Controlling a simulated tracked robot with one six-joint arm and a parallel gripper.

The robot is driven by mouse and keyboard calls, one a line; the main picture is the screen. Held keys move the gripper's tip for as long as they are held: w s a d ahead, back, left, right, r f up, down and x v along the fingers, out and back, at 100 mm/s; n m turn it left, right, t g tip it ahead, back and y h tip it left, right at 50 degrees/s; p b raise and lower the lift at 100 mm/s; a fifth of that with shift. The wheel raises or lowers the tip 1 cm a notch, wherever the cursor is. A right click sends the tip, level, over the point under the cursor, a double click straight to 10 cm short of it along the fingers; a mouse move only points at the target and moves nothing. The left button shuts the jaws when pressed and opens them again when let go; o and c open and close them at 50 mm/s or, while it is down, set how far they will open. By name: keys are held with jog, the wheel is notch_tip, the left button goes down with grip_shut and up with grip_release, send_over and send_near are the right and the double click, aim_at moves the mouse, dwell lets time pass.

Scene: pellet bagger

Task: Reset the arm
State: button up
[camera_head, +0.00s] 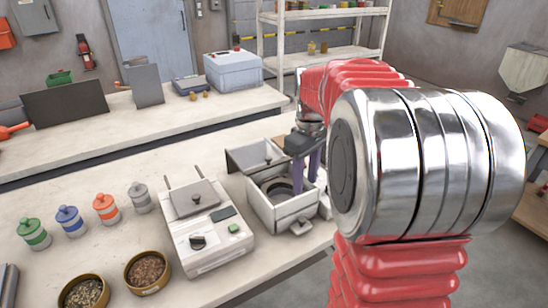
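My red and silver arm (372,76) fills the right of the view and reaches forward over the bench. My gripper (306,180) points down at the right side of a white open-topped box (270,218). Its two purple fingers stand apart, and I see nothing held between them. The fingertips are low at the box, and I cannot tell whether they touch it. A dark round part (277,188) sits inside the box, left of the fingers.
A white machine with a knob and green button (208,240) stands left of the box. Several coloured jars (69,221) and two pellet bowls (147,272) stand further left. A back bench (130,125) carries a blue-white case (233,71). A shelf rack (323,57) stands behind.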

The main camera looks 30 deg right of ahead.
jog(key=s+a+r+m+t, duration=0.1)
jog(key=s+a+t, duration=0.1)
jog(key=s+a, duration=0.5)
jog(key=s+a+m+t, duration=0.2)
jog(key=s+a, duration=0.6)
jog(key=a, duration=0.7)
jog(key=shift+s+r+t, duration=0.2)
jog(key=shift+r+t, duration=0.2)
jog(key=shift+t, duration=0.4)
jog(key=shift+c, duration=0.9)
